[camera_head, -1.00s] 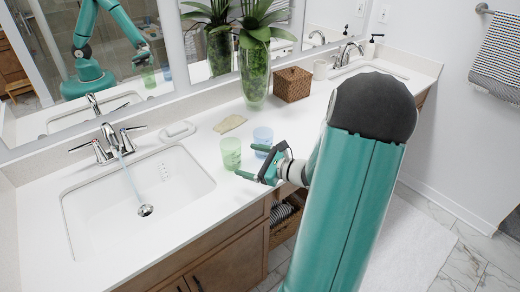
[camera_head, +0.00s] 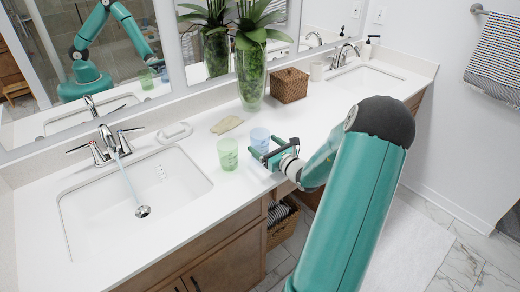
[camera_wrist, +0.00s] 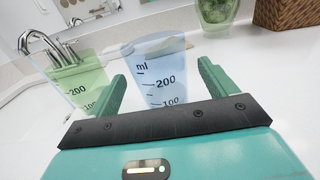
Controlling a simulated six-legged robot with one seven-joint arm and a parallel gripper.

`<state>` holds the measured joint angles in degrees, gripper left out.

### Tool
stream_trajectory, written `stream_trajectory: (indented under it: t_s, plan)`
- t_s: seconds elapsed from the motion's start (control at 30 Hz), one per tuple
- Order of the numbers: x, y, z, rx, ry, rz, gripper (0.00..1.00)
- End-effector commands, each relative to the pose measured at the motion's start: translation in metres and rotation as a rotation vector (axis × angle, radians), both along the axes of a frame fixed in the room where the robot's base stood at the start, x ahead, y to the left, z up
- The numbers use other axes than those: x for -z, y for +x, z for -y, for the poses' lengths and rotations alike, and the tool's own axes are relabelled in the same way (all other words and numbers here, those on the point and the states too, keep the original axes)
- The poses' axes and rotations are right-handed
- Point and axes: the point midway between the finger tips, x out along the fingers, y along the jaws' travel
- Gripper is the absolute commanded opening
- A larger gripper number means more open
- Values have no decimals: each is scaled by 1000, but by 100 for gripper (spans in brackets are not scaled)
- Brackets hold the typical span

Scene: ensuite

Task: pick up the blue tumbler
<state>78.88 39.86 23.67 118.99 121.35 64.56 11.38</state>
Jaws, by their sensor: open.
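The blue tumbler (camera_head: 260,139) stands upright on the white counter, just right of the green tumbler (camera_head: 228,154). In the wrist view the blue tumbler (camera_wrist: 158,72) is clear and bluish with printed measuring marks, and it shows ahead between my two fingers. My gripper (camera_head: 264,157) is open, low over the counter near its front edge, at the near side of the blue tumbler. In the wrist view my gripper (camera_wrist: 160,88) hides the tumbler's base. I cannot tell whether the fingers reach around it. The green tumbler (camera_wrist: 82,78) is just outside the left finger.
A sink with a running faucet (camera_head: 115,147) is at the left. A tan sponge-like piece (camera_head: 227,125) and a soap dish (camera_head: 174,132) lie behind the tumblers. A plant vase (camera_head: 251,75) and a woven box (camera_head: 289,85) stand further back. Counter right of the tumbler is clear.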

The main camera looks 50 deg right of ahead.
Motion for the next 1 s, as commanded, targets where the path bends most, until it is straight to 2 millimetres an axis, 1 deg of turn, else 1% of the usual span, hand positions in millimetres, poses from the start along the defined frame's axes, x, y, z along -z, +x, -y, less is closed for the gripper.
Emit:
stream_trajectory:
  t_s: [0.2, 0.3, 0.4, 0.57, 0.6, 0.77, 0.8, 0.87, 1.0]
  plan:
    - [0, 32, 3, -2, 0, 2, 84]
    - [0, 43, 4, -2, 0, 0, 84]
    - [0, 48, 5, -1, -1, -1, 84]
    - [0, 48, 5, -1, -1, -2, 84]
    - [0, 48, 5, -1, -1, -2, 82]
    - [0, 48, 5, -1, -1, -1, 51]
    - [0, 48, 5, -1, -1, -1, 43]
    - [0, 48, 5, -1, -1, -1, 33]
    - [0, 48, 5, -1, -1, -1, 33]
